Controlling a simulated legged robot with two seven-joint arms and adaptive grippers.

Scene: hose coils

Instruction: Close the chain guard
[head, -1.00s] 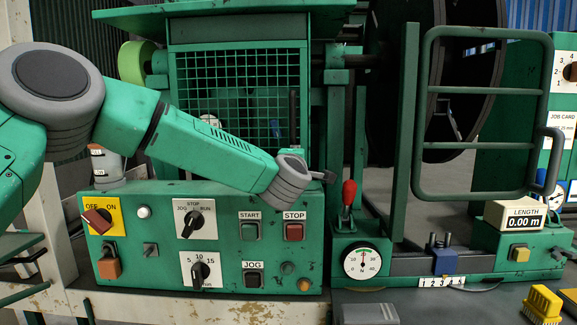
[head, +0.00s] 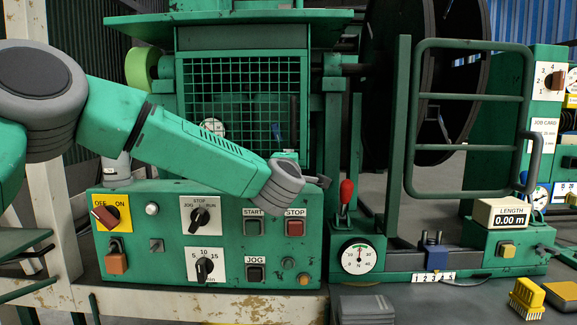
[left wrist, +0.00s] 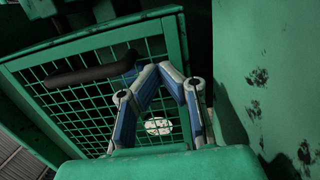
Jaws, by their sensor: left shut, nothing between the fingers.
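A green framed wire-mesh guard (head: 243,88), which I take for the chain guard, stands above the control panel in the head view. In the left wrist view the mesh guard (left wrist: 78,104) fills the left and middle, with a dark bar-shaped handle (left wrist: 92,70) across it. Whether it is fully shut cannot be told. My left gripper (head: 325,181) is in front of the machine, by the guard's lower right corner. In the left wrist view its fingers (left wrist: 160,72) meet at the tips, with nothing between them. My right gripper is in neither view.
The control panel (head: 170,265) with switches and buttons lies below my left arm. A red-knobbed lever (head: 346,191) stands just right of my gripper. Further right are a tubular green gate (head: 468,97), a large dark reel (head: 445,150) and a length display (head: 503,213).

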